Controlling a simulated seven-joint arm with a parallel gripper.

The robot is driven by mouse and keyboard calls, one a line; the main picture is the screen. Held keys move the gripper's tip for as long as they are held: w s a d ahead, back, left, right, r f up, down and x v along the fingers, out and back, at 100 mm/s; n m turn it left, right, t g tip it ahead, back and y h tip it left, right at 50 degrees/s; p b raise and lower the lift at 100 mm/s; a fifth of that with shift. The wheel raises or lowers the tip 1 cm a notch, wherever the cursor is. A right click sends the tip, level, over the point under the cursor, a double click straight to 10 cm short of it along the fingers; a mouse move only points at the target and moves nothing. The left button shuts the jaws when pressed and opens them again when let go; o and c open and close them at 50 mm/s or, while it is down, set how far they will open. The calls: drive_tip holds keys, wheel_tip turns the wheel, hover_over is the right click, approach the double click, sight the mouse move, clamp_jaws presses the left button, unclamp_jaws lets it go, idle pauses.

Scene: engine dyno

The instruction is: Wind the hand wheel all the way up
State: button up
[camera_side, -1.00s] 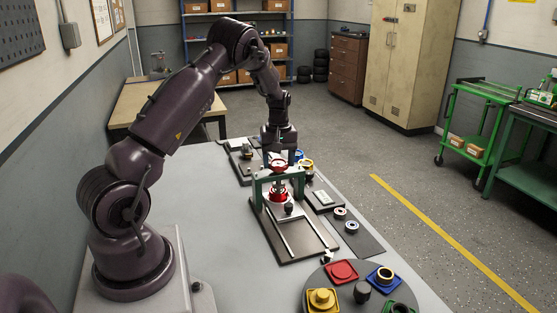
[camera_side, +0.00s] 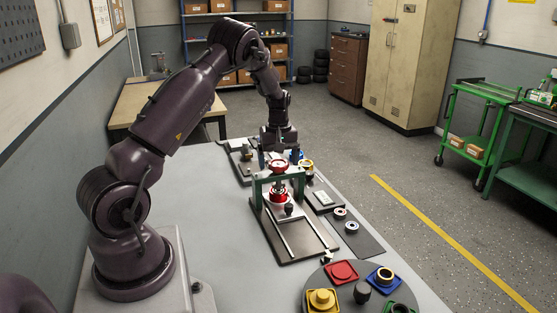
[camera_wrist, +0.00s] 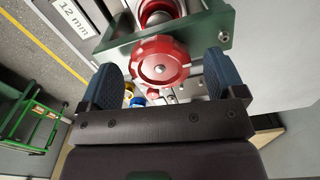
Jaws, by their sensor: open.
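The red hand wheel (camera_side: 278,167) sits on top of a green press frame (camera_side: 259,186) on the worktable. In the wrist view the wheel (camera_wrist: 158,62) faces me, round with a scalloped rim and a pale centre screw. My gripper (camera_side: 278,156) is at the wheel, coming from behind and above. In the wrist view its two blue-grey fingers stand open, one on each side of the wheel (camera_wrist: 162,70), with gaps between fingers and rim. A second red round part (camera_side: 278,196) sits under the frame's crossbar.
The frame stands on a dark base plate with rails (camera_side: 297,238). A plate marked 12 mm (camera_wrist: 73,17) lies beside it. A dark turntable (camera_side: 332,301) with coloured parts is at the front. Bare grey tabletop (camera_side: 218,220) lies left of the frame.

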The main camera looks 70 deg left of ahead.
sight(274, 166)
wheel_tip(274, 166, up, 13)
idle(0.5)
idle(0.3)
drive_tip(key=s+d+r+m+t, duration=0.2)
drive_tip(key=s+d+m, duration=0.3)
drive_tip(key=d, duration=0.5)
drive_tip(key=s+d+r+m+t, duration=0.1)
drive_tip(key=s+d+r+m, duration=0.3)
drive_tip(key=d, duration=0.7)
drive_tip(key=s+d+r+m+t, duration=0.2)
drive_tip(key=s+d+m, duration=0.5)
drive_tip(key=d, duration=0.4)
drive_tip(key=shift+s+r+t, duration=0.2)
drive_tip(key=shift+r+t, duration=0.1)
drive_tip(key=shift+r, duration=0.2)
